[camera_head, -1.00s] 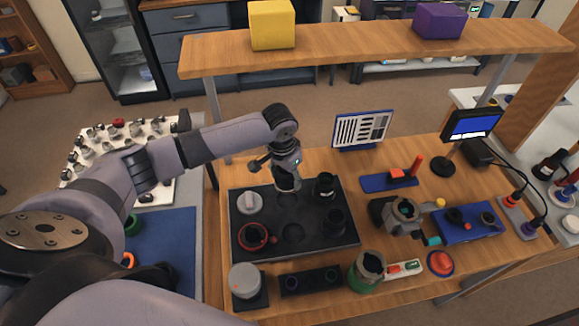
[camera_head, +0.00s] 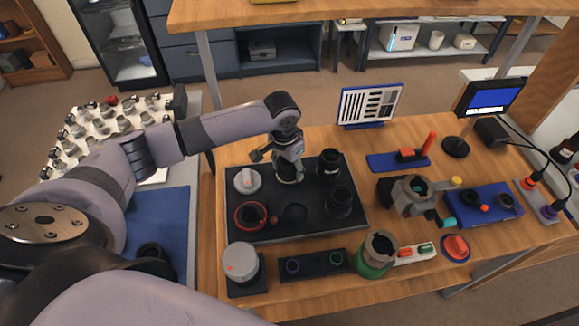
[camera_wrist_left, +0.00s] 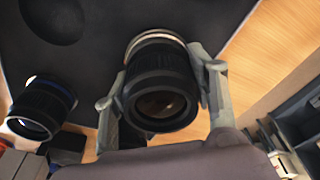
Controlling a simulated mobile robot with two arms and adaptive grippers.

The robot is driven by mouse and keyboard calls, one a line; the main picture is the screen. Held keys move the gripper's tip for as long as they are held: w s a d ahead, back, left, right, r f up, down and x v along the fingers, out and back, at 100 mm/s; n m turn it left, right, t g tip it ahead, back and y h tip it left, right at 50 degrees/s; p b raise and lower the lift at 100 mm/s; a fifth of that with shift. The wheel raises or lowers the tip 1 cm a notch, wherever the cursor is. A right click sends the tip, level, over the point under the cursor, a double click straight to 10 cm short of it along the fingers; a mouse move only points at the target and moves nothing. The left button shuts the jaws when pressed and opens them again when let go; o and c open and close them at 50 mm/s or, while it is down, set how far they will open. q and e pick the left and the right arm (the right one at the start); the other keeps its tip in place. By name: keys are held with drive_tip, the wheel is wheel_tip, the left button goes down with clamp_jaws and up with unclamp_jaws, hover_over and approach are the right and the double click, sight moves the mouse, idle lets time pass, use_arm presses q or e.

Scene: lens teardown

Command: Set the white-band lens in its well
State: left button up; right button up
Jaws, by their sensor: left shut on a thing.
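My left gripper (camera_head: 288,172) is over the back middle of the dark tray (camera_head: 240,237). In the left wrist view, its two fingers are shut on the sides of the white-band lens (camera_wrist_left: 161,88), a black barrel with a pale ring at its far end. The lens looks upright. The pale ring is close to the tray surface, and the well beneath it is hidden, so I cannot tell whether the lens is seated. An empty round well (camera_head: 293,214) shows at the front middle of the tray. My right gripper is not in view.
Two black lenses stand at the tray's right, at the back (camera_head: 328,164) and front (camera_head: 339,200). A grey capped piece (camera_head: 247,180) and a red ring (camera_head: 250,216) are at its left. In the left wrist view, a blue-banded lens (camera_wrist_left: 42,107) stands near the held lens.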

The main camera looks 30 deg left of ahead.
use_arm(q)
drive_tip(key=shift+f, duration=0.5)
idle(0.4)
drive_tip(key=o, duration=1.5)
drive_tip(key=shift+f, duration=0.1)
drive_tip(key=r, duration=0.4)
drive_tip(key=s+r, duration=0.1)
drive_tip(key=r, duration=0.6)
drive_tip(key=shift+s+a+r, duration=0.1)
drive_tip(key=shift+s+r, duration=0.1)
drive_tip(key=shift+r, duration=0.35)
